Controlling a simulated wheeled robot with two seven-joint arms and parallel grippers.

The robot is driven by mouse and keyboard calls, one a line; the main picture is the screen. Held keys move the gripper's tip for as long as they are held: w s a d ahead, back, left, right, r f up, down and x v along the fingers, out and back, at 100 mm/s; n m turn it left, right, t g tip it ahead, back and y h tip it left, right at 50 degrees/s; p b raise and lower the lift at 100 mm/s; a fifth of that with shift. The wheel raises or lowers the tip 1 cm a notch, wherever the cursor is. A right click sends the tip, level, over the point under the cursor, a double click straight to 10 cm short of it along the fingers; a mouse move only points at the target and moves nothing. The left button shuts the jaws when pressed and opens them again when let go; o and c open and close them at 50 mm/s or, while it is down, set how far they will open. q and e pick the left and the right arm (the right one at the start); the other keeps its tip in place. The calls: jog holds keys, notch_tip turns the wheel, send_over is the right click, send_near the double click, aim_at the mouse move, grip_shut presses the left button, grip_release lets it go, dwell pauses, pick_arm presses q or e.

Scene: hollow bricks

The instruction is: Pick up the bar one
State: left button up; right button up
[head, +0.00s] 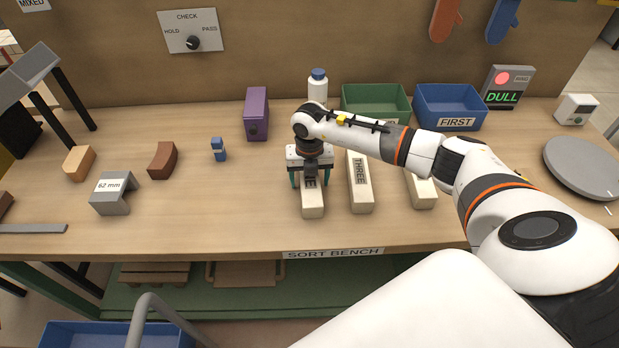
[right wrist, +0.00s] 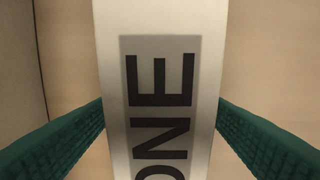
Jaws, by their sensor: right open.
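The bar one (head: 312,207) is a cream block lying lengthwise on the sort bench, the leftmost of a row of bars. Its label reads "ONE" in the right wrist view (right wrist: 160,95), where it fills the middle of the picture. My right gripper (head: 310,182) is above the bar, its green fingers apart on either side of it. The far part of the bar is hidden under my gripper in the head view. My left gripper is not in view.
A bar marked three (head: 359,190) lies close on the right, and another cream bar (head: 422,192) lies beyond it, partly behind my arm. A green bin (head: 375,90) and a blue bin (head: 450,92) stand behind. A white bottle (head: 317,90) and purple block (head: 256,115) stand behind left.

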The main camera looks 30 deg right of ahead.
grip_shut()
jog(key=shift+w, duration=0.1)
dwell(0.3)
jog(key=shift+r, duration=0.1)
